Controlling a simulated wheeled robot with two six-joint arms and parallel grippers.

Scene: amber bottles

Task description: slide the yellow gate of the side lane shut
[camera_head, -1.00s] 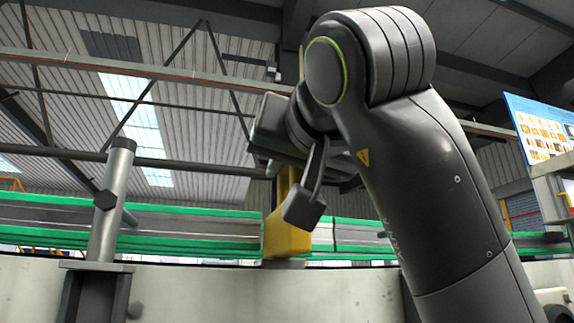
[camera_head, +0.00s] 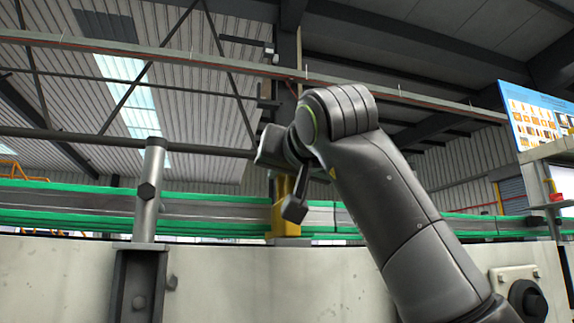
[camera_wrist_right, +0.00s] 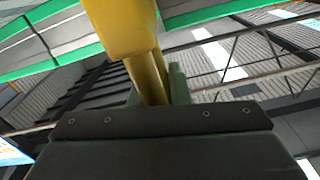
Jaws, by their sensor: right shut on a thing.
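The yellow gate (camera_head: 284,223) shows as an upright yellow piece in front of the green-edged conveyor lane in the head view. My right gripper (camera_head: 285,192) is at its upper part and shut on it, with a dark finger in front of the yellow. The right wrist view shows the gate (camera_wrist_right: 122,28) close up, with a thinner yellow stem running down to the dark gripper body (camera_wrist_right: 160,125). The wrist view hides where the fingertips touch. My left gripper is not in view.
The green-edged conveyor (camera_head: 100,205) runs across behind a pale wall (camera_head: 230,285). A grey post (camera_head: 149,195) on a dark bracket stands left of the gate. A blue board (camera_head: 535,118) is at the right. A dark round fitting (camera_head: 527,300) is on the wall, lower right.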

